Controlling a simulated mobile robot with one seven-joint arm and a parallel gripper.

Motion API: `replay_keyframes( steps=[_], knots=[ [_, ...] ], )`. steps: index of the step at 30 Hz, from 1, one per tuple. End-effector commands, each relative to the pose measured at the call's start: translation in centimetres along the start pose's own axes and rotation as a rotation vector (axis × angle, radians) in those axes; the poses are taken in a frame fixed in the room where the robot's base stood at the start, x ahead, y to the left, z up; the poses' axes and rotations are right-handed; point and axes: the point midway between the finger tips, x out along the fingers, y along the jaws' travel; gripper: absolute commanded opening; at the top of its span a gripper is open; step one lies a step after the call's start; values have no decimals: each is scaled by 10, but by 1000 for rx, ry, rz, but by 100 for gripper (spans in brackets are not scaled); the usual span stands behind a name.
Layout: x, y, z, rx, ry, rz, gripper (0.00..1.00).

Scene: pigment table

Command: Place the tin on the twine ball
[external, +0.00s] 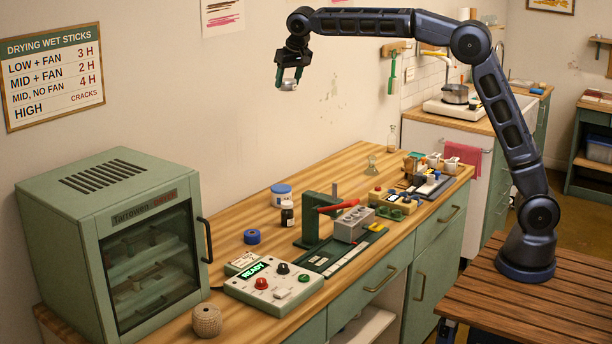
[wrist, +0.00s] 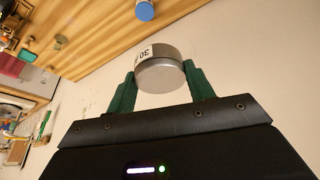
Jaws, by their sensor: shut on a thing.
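My gripper (external: 288,84) is raised high above the far side of the wooden counter, near the wall. It is shut on a small silver tin (external: 289,85). In the wrist view the tin (wrist: 160,72) sits between the two green fingers and shows a white label reading 30. The twine ball (external: 207,320) is a tan ball at the counter's front left, beside the oven. The tin is well above the ball and to its right, apart from it. The ball is not seen in the wrist view.
A green oven (external: 110,240) stands left of the ball. A control box (external: 272,286) reading READY sits right of it. A blue tape roll (external: 252,237), a dark bottle (external: 287,213), a blue-lidded jar (external: 281,194) and a green press (external: 318,222) stand farther along the counter.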

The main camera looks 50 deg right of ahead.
Motion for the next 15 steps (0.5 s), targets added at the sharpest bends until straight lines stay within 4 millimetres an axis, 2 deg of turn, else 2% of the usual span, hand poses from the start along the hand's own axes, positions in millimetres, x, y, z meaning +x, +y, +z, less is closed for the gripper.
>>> replay_keyframes(
  steps=[1,3,8,15],
  knots=[
    [-2,-25,5,-37,0,-15,29],
    [-6,-55,11,-83,1,-35,29],
    [-18,-122,31,-191,1,-79,29],
    [-37,-217,74,-351,1,-145,29]
  ],
)
